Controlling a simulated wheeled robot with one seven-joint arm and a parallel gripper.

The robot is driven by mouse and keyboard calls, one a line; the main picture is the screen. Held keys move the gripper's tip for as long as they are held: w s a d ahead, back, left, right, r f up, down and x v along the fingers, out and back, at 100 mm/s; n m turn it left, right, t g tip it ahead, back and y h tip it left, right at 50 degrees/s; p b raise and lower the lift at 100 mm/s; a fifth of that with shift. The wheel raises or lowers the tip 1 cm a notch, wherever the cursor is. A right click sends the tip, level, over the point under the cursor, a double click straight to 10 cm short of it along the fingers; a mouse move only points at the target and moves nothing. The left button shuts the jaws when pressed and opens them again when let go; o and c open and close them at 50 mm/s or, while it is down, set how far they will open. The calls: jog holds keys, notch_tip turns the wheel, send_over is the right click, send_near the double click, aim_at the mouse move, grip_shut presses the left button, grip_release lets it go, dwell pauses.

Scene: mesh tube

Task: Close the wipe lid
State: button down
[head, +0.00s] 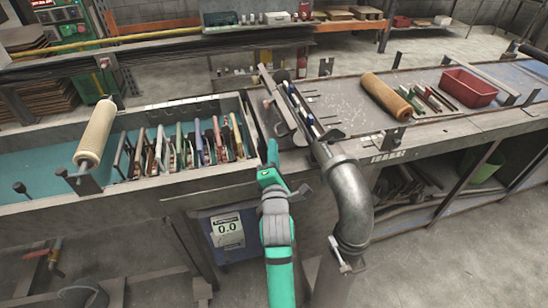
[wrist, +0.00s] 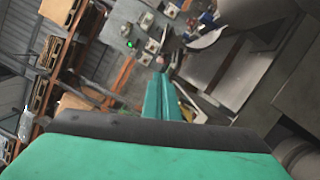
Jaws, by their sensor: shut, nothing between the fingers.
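No part is clearly recognisable as the wipe lid. The closest candidate is a tilted grey metal plate (head: 283,108) between the two benches; I cannot tell whether it is hinged. My gripper (head: 272,150) is just below and in front of this plate in the head view. A gap between them cannot be made out. In the wrist view my teal fingers (wrist: 163,90) are together with nothing between them. A pale grey flat panel (wrist: 215,55) lies to their right there.
A thick grey pipe (head: 348,185) rises close to the right of my arm. The right bench has a tan roller (head: 386,96) and a red bin (head: 468,87).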

jog(key=w+d+r, duration=0.2)
jog(key=w+d, duration=0.1)
jog(key=w, duration=0.2)
jog(key=shift+d, duration=0.15)
jog(key=shift+w+d, duration=0.15)
